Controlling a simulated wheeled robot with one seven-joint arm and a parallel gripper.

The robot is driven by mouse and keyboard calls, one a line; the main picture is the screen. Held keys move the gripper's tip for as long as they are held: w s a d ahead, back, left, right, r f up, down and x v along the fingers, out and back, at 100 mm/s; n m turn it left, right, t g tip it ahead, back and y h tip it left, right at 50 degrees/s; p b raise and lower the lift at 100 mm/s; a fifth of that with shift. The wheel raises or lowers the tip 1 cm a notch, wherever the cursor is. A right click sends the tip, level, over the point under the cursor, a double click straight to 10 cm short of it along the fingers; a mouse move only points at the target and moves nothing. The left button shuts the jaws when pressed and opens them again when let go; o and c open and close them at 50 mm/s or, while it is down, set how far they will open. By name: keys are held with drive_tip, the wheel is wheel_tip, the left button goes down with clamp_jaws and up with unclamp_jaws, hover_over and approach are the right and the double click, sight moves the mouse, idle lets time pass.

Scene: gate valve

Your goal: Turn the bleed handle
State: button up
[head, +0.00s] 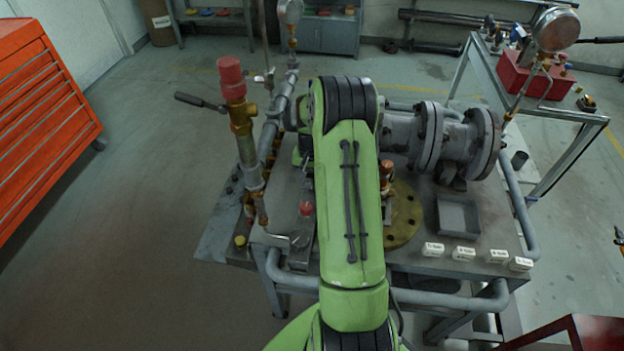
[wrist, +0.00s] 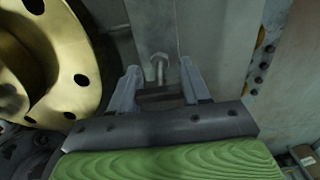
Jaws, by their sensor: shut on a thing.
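In the wrist view, the two grey fingers of my gripper (wrist: 158,80) reach forward with a gap between them. A dark bar (wrist: 160,97) spans the gap, and a small metal handle with a rounded end (wrist: 160,64) stands between the fingertips. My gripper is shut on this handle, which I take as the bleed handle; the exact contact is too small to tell. In the head view my green arm hides the gripper and this handle.
A brass flange (wrist: 72,85) lies close left of the fingers; it also shows in the head view (head: 404,226). A red-capped valve (head: 231,80) with a black lever (head: 196,99) rises at left. Grey flanged pipe (head: 430,138) and an open tray (head: 458,214) are at right.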

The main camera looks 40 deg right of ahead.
idle(0.5)
drive_tip(key=o, duration=1.1)
drive_tip(key=shift+c, duration=0.2)
drive_tip(key=shift+r, duration=0.1)
wheel_tip(320, 180, up, 16)
drive_tip(key=p, duration=0.3)
drive_tip(key=shift+f, duration=0.2)
